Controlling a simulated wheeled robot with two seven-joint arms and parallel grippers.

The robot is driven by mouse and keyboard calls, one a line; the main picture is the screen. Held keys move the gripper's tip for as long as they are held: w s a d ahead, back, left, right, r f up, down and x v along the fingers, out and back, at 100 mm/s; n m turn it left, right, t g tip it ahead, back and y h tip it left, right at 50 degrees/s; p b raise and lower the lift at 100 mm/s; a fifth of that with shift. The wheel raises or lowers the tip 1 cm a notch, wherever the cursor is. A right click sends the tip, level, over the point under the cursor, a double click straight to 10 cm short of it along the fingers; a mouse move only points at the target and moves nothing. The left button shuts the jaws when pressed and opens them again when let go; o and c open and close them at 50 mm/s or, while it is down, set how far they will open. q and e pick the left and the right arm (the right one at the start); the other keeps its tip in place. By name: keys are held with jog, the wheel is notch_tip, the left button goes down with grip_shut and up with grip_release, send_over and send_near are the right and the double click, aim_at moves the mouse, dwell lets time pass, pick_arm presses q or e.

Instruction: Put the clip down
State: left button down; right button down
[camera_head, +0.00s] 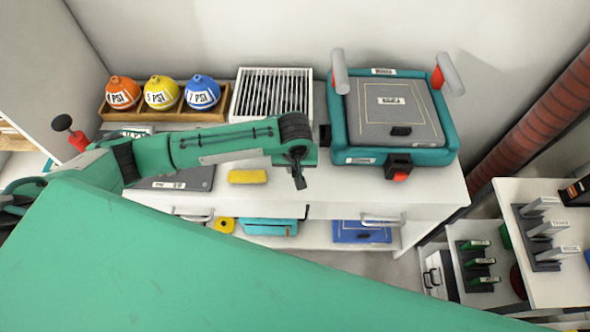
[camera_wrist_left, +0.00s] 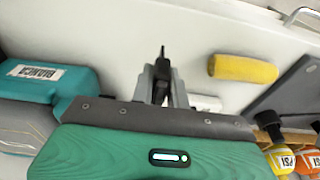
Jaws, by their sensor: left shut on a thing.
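My left gripper (camera_head: 298,164) comes in from the left and points down over the white shelf top. It is shut on a small dark clip (camera_head: 299,182), which hangs below the fingertips above the front part of the shelf top. In the left wrist view the grey fingers of the left gripper (camera_wrist_left: 163,88) close on the dark clip (camera_wrist_left: 162,62). Whether the clip touches the surface cannot be told. My right gripper is not in view.
A teal case (camera_head: 394,157) stands to the right. A white slatted box (camera_head: 272,95) and a wooden tray (camera_head: 165,117) with coloured balls stand behind. Bare white top (camera_head: 340,184) lies between clip and case.

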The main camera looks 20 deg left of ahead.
pick_arm(q)
jog(key=shift+f, duration=1.2)
jog(key=c, duration=1.4)
grip_release()
jog(key=shift+o, duration=0.2)
jog(key=r, duration=0.4)
jog(key=s+r, duration=0.1)
jog(key=r, duration=0.3)
jog(key=r+b, duration=0.1)
jog(key=r, duration=0.3)
jog(key=shift+s+d, duration=0.25)
jog(key=shift+s, duration=0.15)
